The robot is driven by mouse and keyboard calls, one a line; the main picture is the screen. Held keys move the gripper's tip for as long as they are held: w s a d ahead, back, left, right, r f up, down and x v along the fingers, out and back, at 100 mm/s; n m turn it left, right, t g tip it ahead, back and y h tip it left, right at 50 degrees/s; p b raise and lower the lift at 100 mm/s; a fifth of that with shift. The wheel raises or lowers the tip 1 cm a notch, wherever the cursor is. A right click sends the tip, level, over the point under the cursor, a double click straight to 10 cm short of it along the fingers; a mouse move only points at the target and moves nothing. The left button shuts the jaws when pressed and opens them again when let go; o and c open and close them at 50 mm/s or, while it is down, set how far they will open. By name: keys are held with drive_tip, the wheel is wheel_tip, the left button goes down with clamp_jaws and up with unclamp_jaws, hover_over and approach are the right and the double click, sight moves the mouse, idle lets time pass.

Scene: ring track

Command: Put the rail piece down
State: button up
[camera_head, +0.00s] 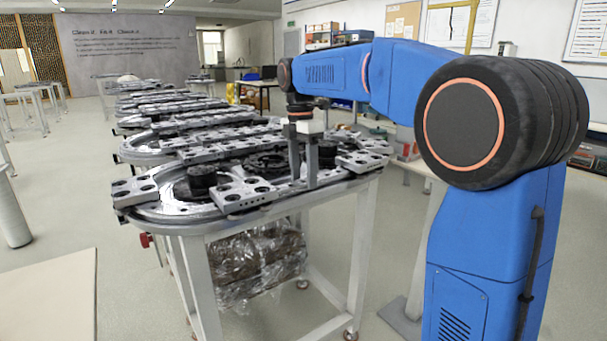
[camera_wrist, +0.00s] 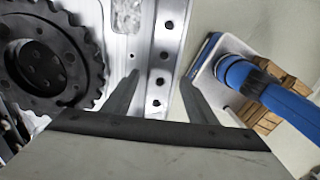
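My gripper (camera_head: 304,170) points straight down at the near right side of the ring track, its fingers apart. In the wrist view my gripper (camera_wrist: 160,76) has its fingers on either side of a silver rail strip with a row of holes (camera_wrist: 161,55). I see no clear pinch on it. In the head view the low ends of the fingers reach the height of the track top, and no piece clearly hangs between them. Grey rail pieces with dark round holes lie on the track at the front (camera_head: 245,192), left (camera_head: 135,191) and right (camera_head: 362,160).
The silver track (camera_head: 170,211) runs back on white-legged tables. A black hub (camera_head: 202,180) stands on it, and a dark toothed wheel (camera_wrist: 45,65) is left of my fingers. A wrapped bundle (camera_head: 255,262) sits below. Open floor lies left.

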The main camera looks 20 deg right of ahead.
sight(301, 180)
drive_tip(key=shift+r, duration=0.1)
wheel_tip(301, 180, up, 12)
drive_tip(key=w, duration=0.1)
drive_tip(key=s+d+f+m+t, duration=0.2)
drive_tip(key=s+f+m, duration=0.35)
drive_tip(key=s, duration=0.35)
drive_tip(key=s+d+f+m+t, duration=0.1)
drive_tip(key=s+d+f+m, duration=0.2)
drive_tip(key=s+f+m, duration=0.5)
drive_tip(key=s+d+f+m+t, duration=0.2)
drive_tip(key=s+f+m, duration=0.6)
drive_tip(key=s+f, duration=0.7)
drive_tip(key=shift+s+f+t, duration=0.4)
drive_tip(key=shift+s, duration=0.8)
